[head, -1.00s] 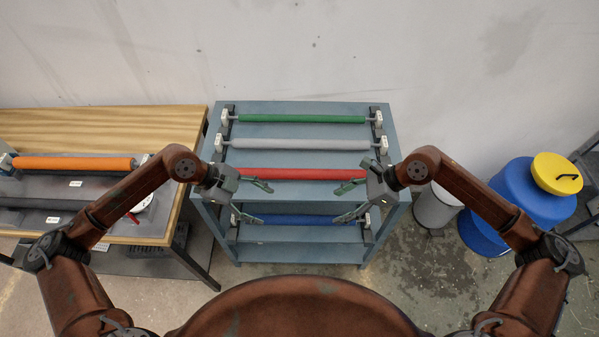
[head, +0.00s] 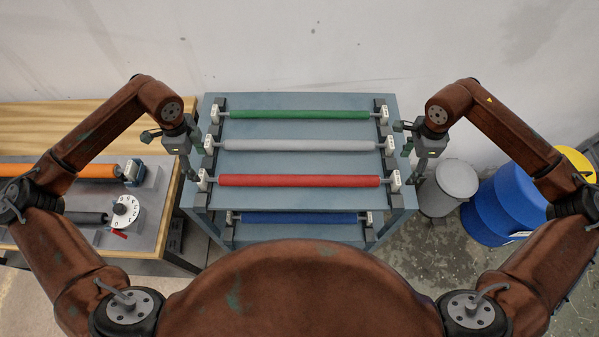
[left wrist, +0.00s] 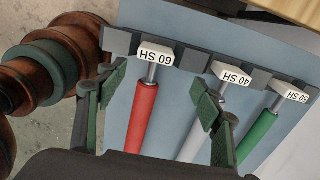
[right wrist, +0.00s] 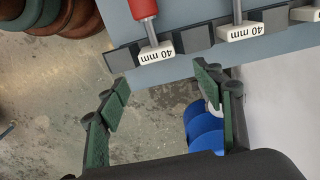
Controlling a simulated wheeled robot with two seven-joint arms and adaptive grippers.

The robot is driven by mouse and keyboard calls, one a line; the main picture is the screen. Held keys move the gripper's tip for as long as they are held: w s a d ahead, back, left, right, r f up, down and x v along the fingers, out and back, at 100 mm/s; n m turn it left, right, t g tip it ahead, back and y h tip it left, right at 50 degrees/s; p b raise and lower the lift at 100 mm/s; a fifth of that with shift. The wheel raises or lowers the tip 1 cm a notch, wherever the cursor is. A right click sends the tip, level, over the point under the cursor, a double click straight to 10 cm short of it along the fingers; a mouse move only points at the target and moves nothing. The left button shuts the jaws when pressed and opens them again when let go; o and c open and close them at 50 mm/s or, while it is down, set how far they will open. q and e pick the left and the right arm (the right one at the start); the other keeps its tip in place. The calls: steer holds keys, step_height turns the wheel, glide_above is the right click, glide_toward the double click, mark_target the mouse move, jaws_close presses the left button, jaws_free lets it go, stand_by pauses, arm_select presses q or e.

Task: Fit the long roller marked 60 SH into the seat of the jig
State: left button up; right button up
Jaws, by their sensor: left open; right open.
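The red roller (head: 300,181) lies across the top shelf of the blue-grey rack, nearest me, its ends resting on dark holders. In the left wrist view its end block (left wrist: 157,54) reads 60 SH. In the right wrist view its other end block (right wrist: 156,53) reads 40 mm. My left gripper (head: 192,152) is open and empty by the rack's left side, its fingers either side of the red roller's end in its own view. My right gripper (head: 405,151) is open and empty by the right side. A grey fixture (head: 150,195), possibly the jig, is partly cut off at left.
A grey roller (head: 297,145) and a green roller (head: 295,115) lie behind the red one. A blue roller (head: 300,218) is on the lower shelf. The fixture's bench holds an orange roller (head: 88,171) and a dial (head: 126,211). A bin (head: 450,185) and blue drum (head: 500,205) stand right.

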mark_target(202, 176)
arm_select(q)
steer(key=shift+s+a+r, duration=0.15)
steer(key=shift+s+a, duration=0.05)
steer(key=shift+s, duration=0.45)
arm_select(e)
steer(key=shift+s+a+r, duration=0.15)
steer(key=shift+s+a, duration=0.1)
steer(key=shift+s, duration=0.05)
arm_select(q)
steer(key=shift+s+a+f, duration=0.15)
steer(key=shift+f, duration=0.05)
arm_select(e)
steer(key=shift+a, duration=0.15)
arm_select(q)
steer(key=f, duration=0.6)
steer(key=shift+w+f, duration=0.25)
steer(key=shift+f, duration=0.05)
arm_select(e)
step_height(202, 176, down, 7)
steer(key=shift+w, duration=0.15)
arm_select(q)
steer(key=shift+w+f, duration=0.1)
steer(key=shift+f, duration=0.45)
arm_select(e)
steer(key=shift+f, duration=0.5)
arm_select(q)
steer(key=shift+c, duration=0.5)
arm_select(e)
steer(key=shift+c, duration=0.5)
